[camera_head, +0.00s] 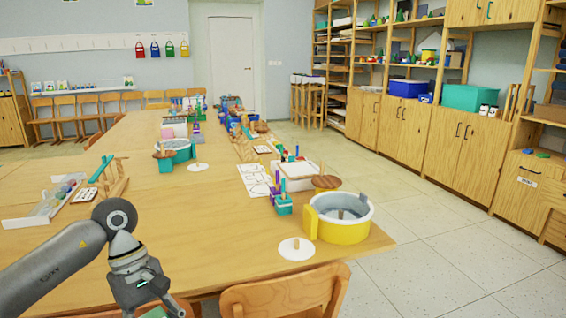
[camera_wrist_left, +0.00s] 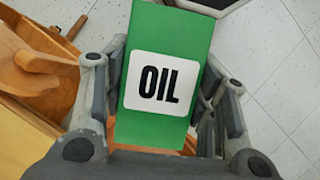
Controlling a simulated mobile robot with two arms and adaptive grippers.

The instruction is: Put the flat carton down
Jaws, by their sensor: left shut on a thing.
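The flat carton (camera_wrist_left: 189,50) is green with a white label reading OIL. It fills the middle of the left wrist view, between the two fingers of my left gripper (camera_wrist_left: 165,105), which is shut on it. In the head view my left gripper (camera_head: 155,300) hangs at the near edge of the table, low in the picture. Only a small green bit of the carton shows there, at the bottom edge; the rest is cut off. My right gripper is in neither view.
The long wooden table (camera_head: 190,225) has a bare stretch at its near left and middle. A yellow pot (camera_head: 340,228), a white disc (camera_head: 296,249) and a paint tray (camera_head: 50,203) stand on it. A chair (camera_head: 285,295) is against the near edge.

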